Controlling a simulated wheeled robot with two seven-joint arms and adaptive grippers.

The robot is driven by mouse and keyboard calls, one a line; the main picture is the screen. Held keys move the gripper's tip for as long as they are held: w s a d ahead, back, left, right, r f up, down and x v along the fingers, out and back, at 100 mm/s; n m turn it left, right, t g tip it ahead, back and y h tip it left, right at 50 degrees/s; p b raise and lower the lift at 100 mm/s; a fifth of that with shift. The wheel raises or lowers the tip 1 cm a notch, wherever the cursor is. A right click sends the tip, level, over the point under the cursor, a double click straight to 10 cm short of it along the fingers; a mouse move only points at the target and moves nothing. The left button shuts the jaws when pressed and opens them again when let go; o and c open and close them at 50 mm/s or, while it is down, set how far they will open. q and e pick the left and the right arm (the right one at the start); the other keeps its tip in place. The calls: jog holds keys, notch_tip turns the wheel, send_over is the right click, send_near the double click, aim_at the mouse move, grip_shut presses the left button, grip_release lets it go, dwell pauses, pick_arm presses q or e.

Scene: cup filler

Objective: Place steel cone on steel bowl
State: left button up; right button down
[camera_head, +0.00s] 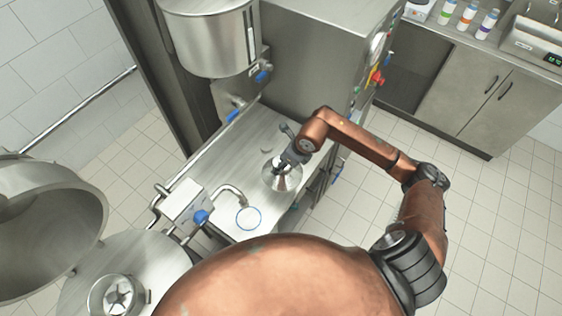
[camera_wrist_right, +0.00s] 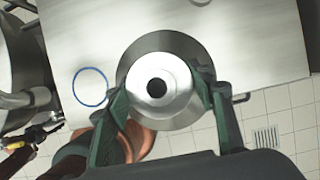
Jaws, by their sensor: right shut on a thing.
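The steel cone (camera_head: 283,179) is at the steel worktop beside the tall machine in the head view. My right gripper (camera_head: 291,157) is at its top, with the arm reaching in from the right. I cannot tell whether the cone touches the worktop.
A blue ring (camera_head: 248,218) lies on the worktop (camera_head: 232,178) left of the cone, near a curved spout (camera_head: 230,192). A steel tank (camera_head: 210,38) with blue-handled taps hangs above. A round vessel with a raised lid (camera_head: 45,225) stands at lower left.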

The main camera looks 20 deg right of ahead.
jog(key=w+f, duration=0.1)
jog(key=f, duration=0.1)
jog(key=w+d+f, duration=0.1)
jog(key=w+f, duration=0.1)
jog(key=w+d+f, duration=0.1)
jog(key=w+f, duration=0.1)
jog(key=shift+w, duration=0.2)
jog(key=shift+w+f+p, duration=0.1)
jog(key=shift+f+p, duration=0.5)
jog(key=shift+f, duration=1)
jog(key=c, duration=1.4)
grip_release()
jog(key=shift+f, duration=0.25)
jog(key=o, duration=0.5)
